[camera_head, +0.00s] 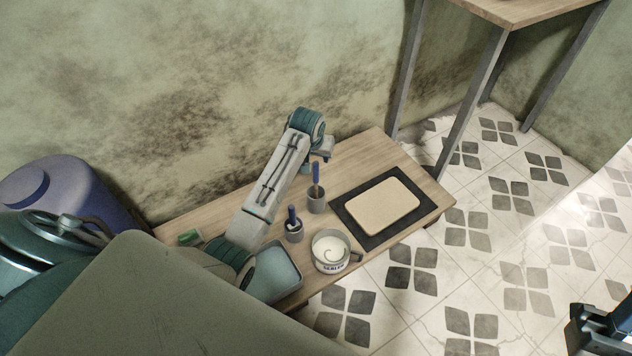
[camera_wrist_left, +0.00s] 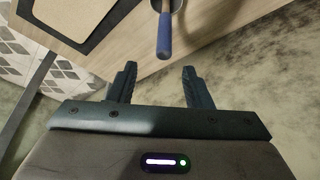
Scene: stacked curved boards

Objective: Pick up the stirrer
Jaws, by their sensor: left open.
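A blue-handled tool with a tan shaft, likely the stirrer (camera_head: 316,173), stands in a small grey cup (camera_head: 317,203) at the table's back. In the left wrist view its blue handle (camera_wrist_left: 164,38) points toward my open fingers, its end just beyond the fingertips and in line with the gap. My left gripper (camera_head: 327,154) is open and empty, above and behind that cup; it also shows in the left wrist view (camera_wrist_left: 159,70).
A labelled mug (camera_head: 330,265) with pale contents stands near the table's front edge. A tan board on a dark mat (camera_head: 357,235) lies to its right. A shallow grey-green tray (camera_head: 278,273) is left of the mug. A wall rises behind the wooden table (camera_head: 372,149).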

